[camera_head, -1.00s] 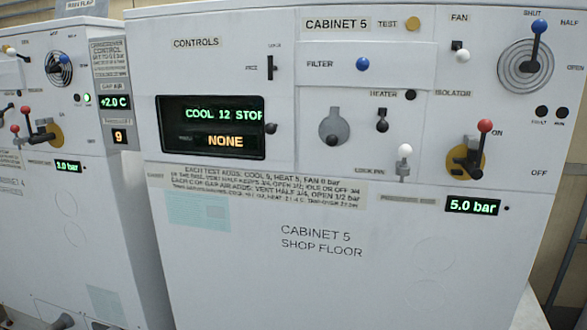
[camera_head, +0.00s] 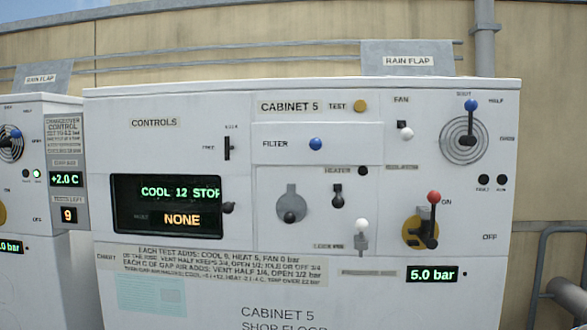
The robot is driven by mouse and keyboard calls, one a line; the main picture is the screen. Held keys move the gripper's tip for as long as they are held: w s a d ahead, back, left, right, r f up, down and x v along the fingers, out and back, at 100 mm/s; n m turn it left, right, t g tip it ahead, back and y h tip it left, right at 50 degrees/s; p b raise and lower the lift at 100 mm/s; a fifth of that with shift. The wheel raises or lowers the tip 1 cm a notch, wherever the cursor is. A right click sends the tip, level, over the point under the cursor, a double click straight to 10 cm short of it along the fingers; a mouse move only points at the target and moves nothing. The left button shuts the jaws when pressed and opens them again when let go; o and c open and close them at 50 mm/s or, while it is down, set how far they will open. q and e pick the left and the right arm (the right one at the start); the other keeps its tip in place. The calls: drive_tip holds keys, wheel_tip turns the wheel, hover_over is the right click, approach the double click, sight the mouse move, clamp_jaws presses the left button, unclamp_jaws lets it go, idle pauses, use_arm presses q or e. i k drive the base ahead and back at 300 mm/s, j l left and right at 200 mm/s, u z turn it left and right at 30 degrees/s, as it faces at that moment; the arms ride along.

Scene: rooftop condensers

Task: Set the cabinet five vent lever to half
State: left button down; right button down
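Cabinet five (camera_head: 200,255) stands in front of me, with its name printed on the top label and on the lower front. Its vent lever (camera_head: 470,120) is at the upper right, with a blue knob and a black arm over a round grille of concentric rings (camera_head: 452,146). The lever points straight up at the SHUT label. The HALF label (camera_head: 496,101) is to the upper right and OPEN (camera_head: 506,138) is to the right. Neither of my grippers shows in the view.
A red-knobbed isolator lever (camera_head: 433,212) points up at ON, below the vent. The display (camera_head: 167,205) reads COOL 12 STOP and NONE; the gauge (camera_head: 432,274) reads 5.0 bar. Another cabinet (camera_head: 60,270) stands at left. Pipes (camera_head: 560,270) run at the right.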

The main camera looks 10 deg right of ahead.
sight(468, 141)
drive_tip(key=l+u, duration=0.2)
drive_tip(key=u, duration=0.2)
drive_tip(key=k+l+u, duration=0.15)
drive_tip(key=u, duration=0.25)
drive_tip(key=l+u, duration=0.15)
drive_tip(key=l, duration=0.2)
drive_tip(key=k+l+u, duration=0.1)
drive_tip(key=l, duration=0.25)
drive_tip(key=k+l+u, duration=0.15)
drive_tip(key=l, duration=0.2)
drive_tip(key=k+l+u, duration=0.15)
drive_tip(key=l, duration=0.2)
